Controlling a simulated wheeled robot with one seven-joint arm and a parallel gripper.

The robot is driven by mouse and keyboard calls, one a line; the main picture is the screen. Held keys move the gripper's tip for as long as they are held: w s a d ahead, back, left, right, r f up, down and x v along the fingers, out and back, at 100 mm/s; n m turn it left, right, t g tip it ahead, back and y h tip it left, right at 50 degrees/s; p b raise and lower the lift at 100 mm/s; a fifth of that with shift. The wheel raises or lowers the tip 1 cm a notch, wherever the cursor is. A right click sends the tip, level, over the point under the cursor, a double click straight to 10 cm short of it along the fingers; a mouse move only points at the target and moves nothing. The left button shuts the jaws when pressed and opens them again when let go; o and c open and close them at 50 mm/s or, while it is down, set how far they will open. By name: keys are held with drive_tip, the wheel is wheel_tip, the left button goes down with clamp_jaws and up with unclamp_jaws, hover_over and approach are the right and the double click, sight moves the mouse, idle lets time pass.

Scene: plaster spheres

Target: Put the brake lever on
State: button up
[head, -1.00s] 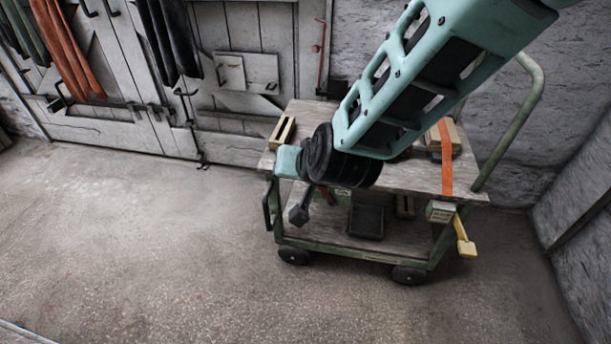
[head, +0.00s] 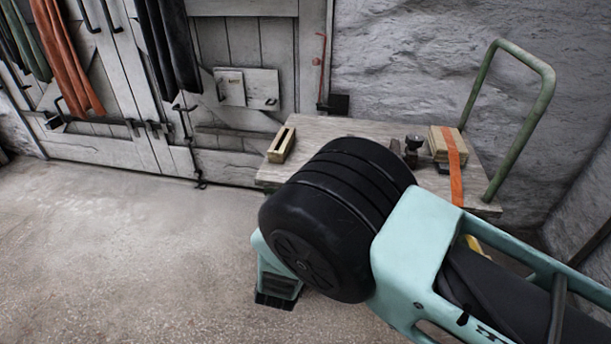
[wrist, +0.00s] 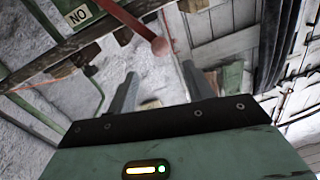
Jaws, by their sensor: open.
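A red lever with a round red knob (wrist: 159,47) shows in the wrist view, apparently on the cart. The knob appears just beyond and between my fingertips; I cannot tell whether they touch. My gripper (wrist: 160,72) is open, with its two grey fingers apart and nothing held. A small yellow part (head: 473,243) peeks out beside my arm at the cart's right. Which lever is the brake lever is not clear from these views.
The cart's wooden top (head: 330,125) carries a slotted wooden block (head: 281,145), a small dark object (head: 413,145) and a box with an orange strap (head: 440,147). A green handle (head: 545,90) rises at right. Floor at left is clear.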

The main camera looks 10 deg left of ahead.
drive_tip(key=w+b, duration=0.1)
drive_tip(key=w, duration=1.2)
drive_tip(key=shift+w+a, duration=0.15)
drive_tip(key=shift+w, duration=0.2)
clamp_jaws()
